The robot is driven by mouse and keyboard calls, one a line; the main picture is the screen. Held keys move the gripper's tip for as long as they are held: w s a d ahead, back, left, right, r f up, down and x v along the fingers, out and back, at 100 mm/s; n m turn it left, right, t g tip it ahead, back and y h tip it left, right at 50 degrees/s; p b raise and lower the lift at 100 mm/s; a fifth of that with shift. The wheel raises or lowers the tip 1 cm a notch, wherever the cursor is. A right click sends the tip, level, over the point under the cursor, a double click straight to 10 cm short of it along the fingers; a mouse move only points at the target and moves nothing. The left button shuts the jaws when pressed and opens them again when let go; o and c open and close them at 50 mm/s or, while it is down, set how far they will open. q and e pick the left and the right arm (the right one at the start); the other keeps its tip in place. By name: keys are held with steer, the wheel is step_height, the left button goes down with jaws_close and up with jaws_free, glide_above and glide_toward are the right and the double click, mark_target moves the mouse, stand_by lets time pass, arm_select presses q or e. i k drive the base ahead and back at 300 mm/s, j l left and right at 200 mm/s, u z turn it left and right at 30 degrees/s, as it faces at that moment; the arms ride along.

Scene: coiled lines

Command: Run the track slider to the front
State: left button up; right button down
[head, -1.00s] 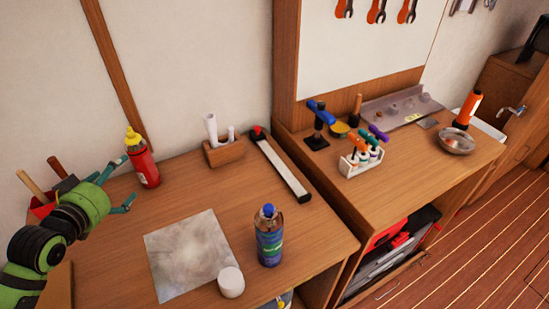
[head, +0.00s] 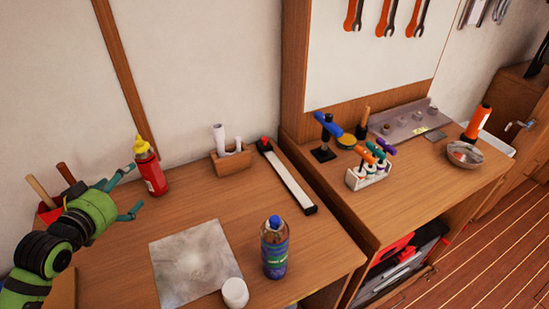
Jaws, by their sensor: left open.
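The track (head: 290,181) is a long pale strip with dark edges, lying on the left bench near its right side and running from the wall toward the front. Its red slider (head: 265,143) sits at the far, wall-side end. My left gripper (head: 135,189) is open and empty at the left, over the bench beside a red bottle with a yellow cap (head: 150,169). It is well to the left of the track and apart from it. My right gripper is not in view.
A wooden holder with white rolls (head: 232,159) stands just left of the track. A blue-capped bottle (head: 275,249), a white jar (head: 235,292) and a grey sheet (head: 190,262) are nearer the front. The right bench holds a white rack (head: 368,177) of colourful-handled tools.

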mark_target(265, 145)
steer(key=i+l+z, duration=0.15)
steer(key=l+z, duration=0.25)
steer(key=i+l+z, duration=0.2)
steer(key=l+z, duration=0.25)
